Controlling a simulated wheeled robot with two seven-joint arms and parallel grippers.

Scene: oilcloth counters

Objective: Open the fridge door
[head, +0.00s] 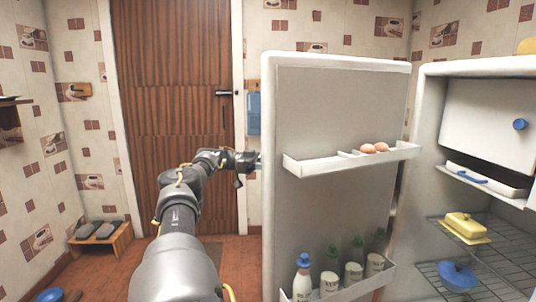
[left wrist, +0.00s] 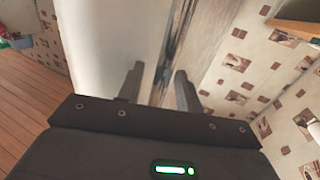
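The fridge door (head: 330,110) stands wide open, swung out to the left of the fridge body (head: 425,150), with its inner side and shelves facing me. My left arm reaches forward to the door's free edge. My left gripper (head: 254,160) is at that edge, its tips partly hidden by the door. My right gripper is not in view.
The door's upper shelf (head: 305,165) holds eggs (head: 375,148); its lower shelf holds several bottles (head: 302,278). Inside the fridge are a yellow butter dish (head: 466,226) and a blue lidded dish (head: 458,276) on wire racks. A wooden door (head: 175,100) and a low shoe bench (head: 100,240) stand behind.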

